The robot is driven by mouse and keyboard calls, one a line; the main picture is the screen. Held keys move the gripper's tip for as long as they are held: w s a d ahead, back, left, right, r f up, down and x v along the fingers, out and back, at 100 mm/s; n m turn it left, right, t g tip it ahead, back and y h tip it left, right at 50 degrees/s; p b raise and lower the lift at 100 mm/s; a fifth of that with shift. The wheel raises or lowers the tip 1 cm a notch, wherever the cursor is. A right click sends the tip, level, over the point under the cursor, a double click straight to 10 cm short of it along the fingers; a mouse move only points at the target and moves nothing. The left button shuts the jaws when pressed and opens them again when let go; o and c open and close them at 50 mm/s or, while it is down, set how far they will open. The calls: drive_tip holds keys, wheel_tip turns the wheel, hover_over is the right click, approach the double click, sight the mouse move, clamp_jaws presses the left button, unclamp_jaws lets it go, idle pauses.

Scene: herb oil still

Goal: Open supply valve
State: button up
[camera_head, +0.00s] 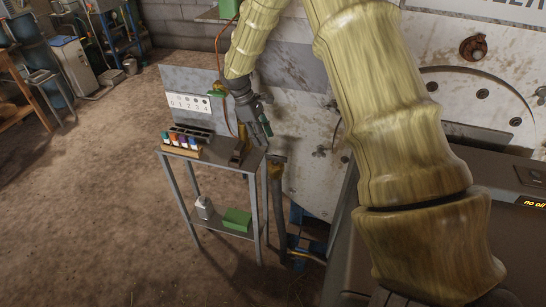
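My gripper (263,130) is dark grey and hangs at the end of my yellowish ribbed arm, above the right end of a small metal stand. A green piece shows at its fingers; I cannot tell whether it is held or part of something behind. A small green handle (216,93) sits by an orange-brown tube, just left of my gripper and apart from it; it may be the supply valve. A rusty round fitting (473,47) is on the pale machine at the upper right. No valve is clearly labelled.
The metal stand (205,165) carries several coloured bottles (181,142) in a rack and a dark block (238,151). A panel with numbered holes (189,104) stands behind it. A white bottle (205,207) and green box (237,219) are on its lower shelf.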

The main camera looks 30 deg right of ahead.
sight(275, 155)
drive_tip(key=p+x, duration=0.1)
drive_tip(key=x, duration=0.2)
drive_tip(key=d+p+x, duration=0.1)
drive_tip(key=x, duration=0.2)
drive_tip(key=p+x, duration=0.1)
drive_tip(key=x, duration=0.2)
drive_tip(key=shift+d, duration=0.3)
clamp_jaws()
